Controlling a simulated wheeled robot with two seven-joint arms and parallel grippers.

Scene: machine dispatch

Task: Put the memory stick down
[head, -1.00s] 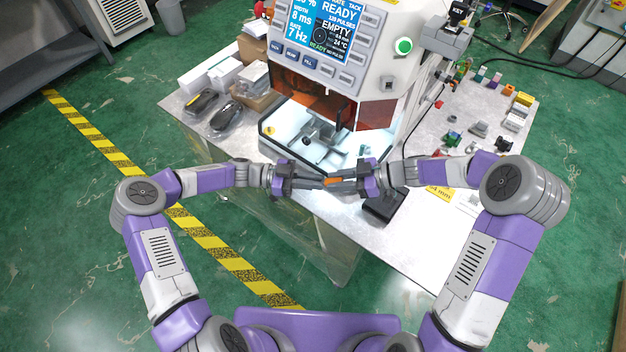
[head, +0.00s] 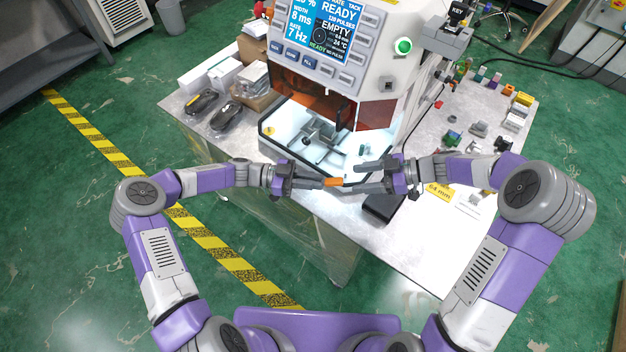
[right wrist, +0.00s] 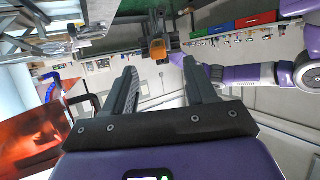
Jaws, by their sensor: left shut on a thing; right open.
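The memory stick (head: 335,182) shows as a small orange piece in front of the machine, above the table's front edge. My left gripper (head: 318,184) is shut on it from the left. My right gripper (head: 362,177) is open and empty, just right of the stick, with its fingers pointing towards it. In the right wrist view the orange stick (right wrist: 157,48) sits beyond the gap between my open right fingers (right wrist: 160,78), apart from them. The stick's held end is hidden by the left fingers.
The machine (head: 340,60) stands behind the grippers with its lit work bay (head: 280,130) open at the front. A black box (head: 382,208) lies below the right gripper. Bare table (head: 400,250) shows at front right.

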